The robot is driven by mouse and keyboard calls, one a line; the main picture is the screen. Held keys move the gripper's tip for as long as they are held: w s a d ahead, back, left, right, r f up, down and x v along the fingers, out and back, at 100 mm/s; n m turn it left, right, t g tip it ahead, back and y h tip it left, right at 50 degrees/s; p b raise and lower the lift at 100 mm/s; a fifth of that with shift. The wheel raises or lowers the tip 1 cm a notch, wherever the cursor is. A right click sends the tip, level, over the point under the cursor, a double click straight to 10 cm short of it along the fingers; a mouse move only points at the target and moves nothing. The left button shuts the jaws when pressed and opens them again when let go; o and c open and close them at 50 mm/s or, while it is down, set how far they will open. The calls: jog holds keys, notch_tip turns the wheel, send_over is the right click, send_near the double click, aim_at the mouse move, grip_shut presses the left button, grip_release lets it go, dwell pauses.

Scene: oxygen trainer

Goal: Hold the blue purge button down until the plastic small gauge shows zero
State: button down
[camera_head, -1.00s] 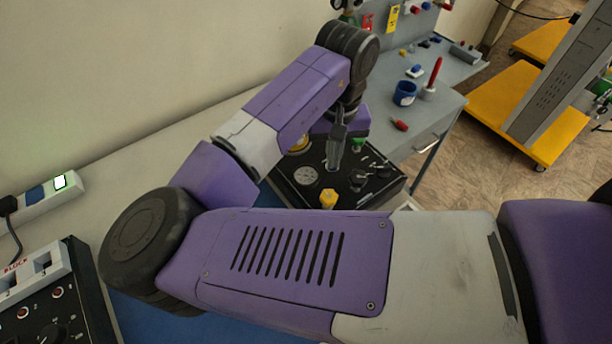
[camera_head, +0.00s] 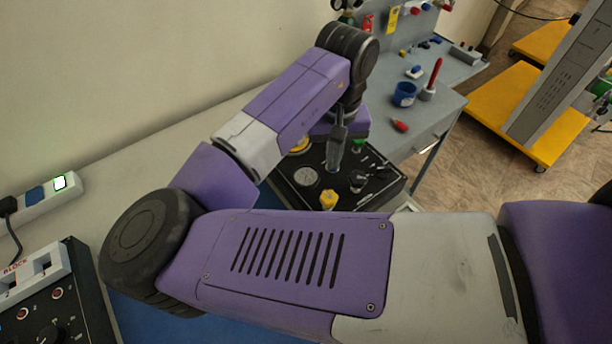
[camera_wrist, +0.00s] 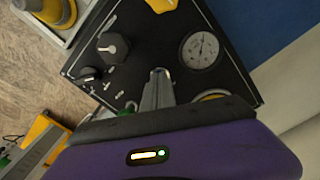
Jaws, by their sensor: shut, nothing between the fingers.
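The black oxygen trainer panel (camera_head: 375,199) lies on the bench under my gripper. A white-faced round gauge (camera_head: 306,176) is on its left part; it also shows in the wrist view (camera_wrist: 200,50), its reading too small to tell. A brass-rimmed gauge (camera_head: 299,146) sits farther back, partly hidden by my arm; its rim shows beside my fingers in the wrist view (camera_wrist: 215,95). I cannot tell which is the plastic small gauge. My gripper (camera_head: 333,168) is shut and empty, pointing down at the panel's middle. No blue purge button shows; the fingertips (camera_wrist: 158,76) may cover it.
A yellow knob (camera_head: 328,199) stands at the panel's near edge. A black knob (camera_wrist: 113,47) is across from the gauge. A green part (camera_head: 358,146) is behind my gripper.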

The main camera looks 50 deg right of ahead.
notch_tip(320, 180, up, 7)
jog(key=p, duration=0.7)
dwell(0.4)
dwell(0.5)
